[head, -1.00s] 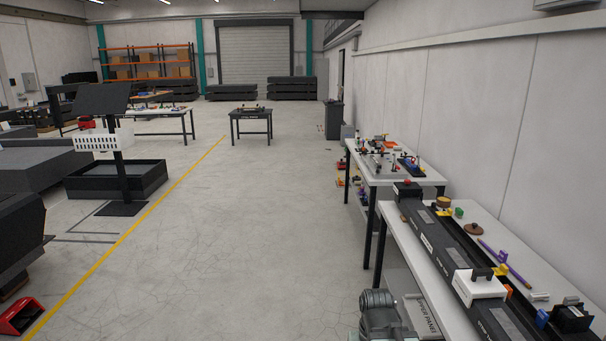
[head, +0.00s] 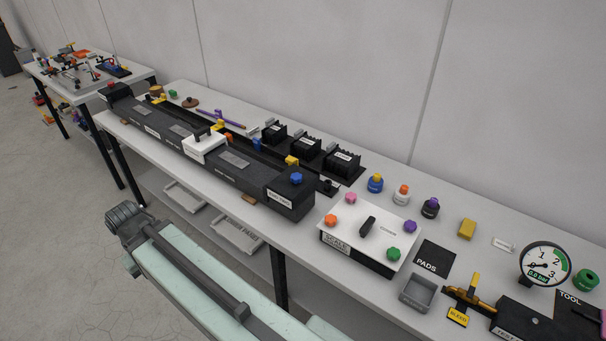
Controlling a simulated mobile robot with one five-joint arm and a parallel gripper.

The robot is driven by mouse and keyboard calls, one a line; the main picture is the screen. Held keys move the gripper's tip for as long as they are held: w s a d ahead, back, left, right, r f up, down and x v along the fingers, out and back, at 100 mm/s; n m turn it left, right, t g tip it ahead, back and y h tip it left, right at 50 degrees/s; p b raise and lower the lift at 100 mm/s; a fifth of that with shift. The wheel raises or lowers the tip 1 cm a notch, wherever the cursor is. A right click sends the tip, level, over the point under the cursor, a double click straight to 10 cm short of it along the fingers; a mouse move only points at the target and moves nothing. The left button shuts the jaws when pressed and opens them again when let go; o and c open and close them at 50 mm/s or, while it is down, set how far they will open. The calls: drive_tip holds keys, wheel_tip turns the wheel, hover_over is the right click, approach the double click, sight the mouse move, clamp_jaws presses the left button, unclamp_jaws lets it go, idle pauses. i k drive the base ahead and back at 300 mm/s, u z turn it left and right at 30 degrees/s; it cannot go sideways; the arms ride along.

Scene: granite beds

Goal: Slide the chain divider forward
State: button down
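I cannot tell which of these small pieces is the chain divider. My gripper is not in view. Part of my pale green arm crosses the bottom left, below the bench front and apart from the rail unit.
Black finned blocks (head: 342,160) stand behind the rail. To the right are a white box with coloured knobs (head: 375,230), a grey tray (head: 418,291), small bottles (head: 375,183) and a gauge (head: 545,263). White bins (head: 236,234) sit beneath the bench.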

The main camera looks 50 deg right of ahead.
sight(256, 141)
drive_tip(key=k, duration=1.3)
drive_tip(key=u, duration=1.8)
drive_tip(key=i, duration=2.1)
drive_tip(key=z, duration=3.9)
drive_tip(key=i, duration=1)
